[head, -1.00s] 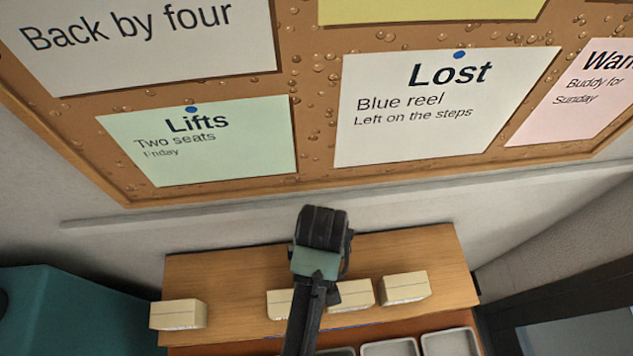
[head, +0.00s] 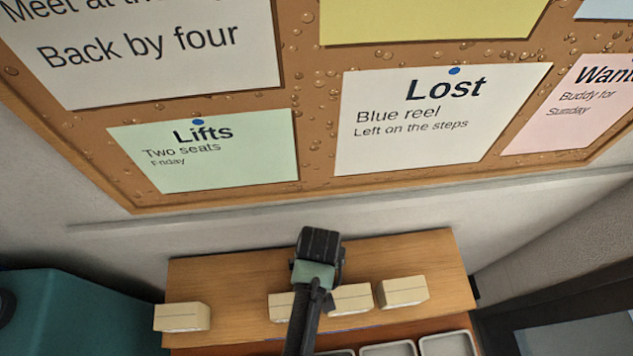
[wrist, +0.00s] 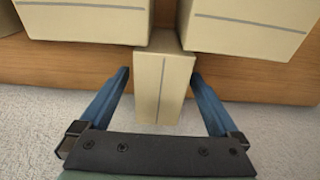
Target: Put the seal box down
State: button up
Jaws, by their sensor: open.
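In the wrist view a cream box (wrist: 163,88) with a dark line along it sits between the two blue fingers of my gripper (wrist: 160,74). I take it for the seal box; no label is readable. The fingers are open, one along each side, with a gap on the left and a narrower one on the right. The box's far end meets the wooden surface (wrist: 70,68). In the head view my gripper's fingers and this box are hidden behind my arm.
Similar cream boxes stand close by at left (wrist: 85,20) and right (wrist: 245,25) in the wrist view. The head view shows several on the wooden top (head: 230,275), one apart at left (head: 182,317). Grey trays (head: 447,344) sit below; a noticeboard (head: 315,100) hangs behind.

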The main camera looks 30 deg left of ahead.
jog(key=shift+f, duration=0.25)
jog(key=shift+c, duration=0.3)
grip_shut()
dwell(0.4)
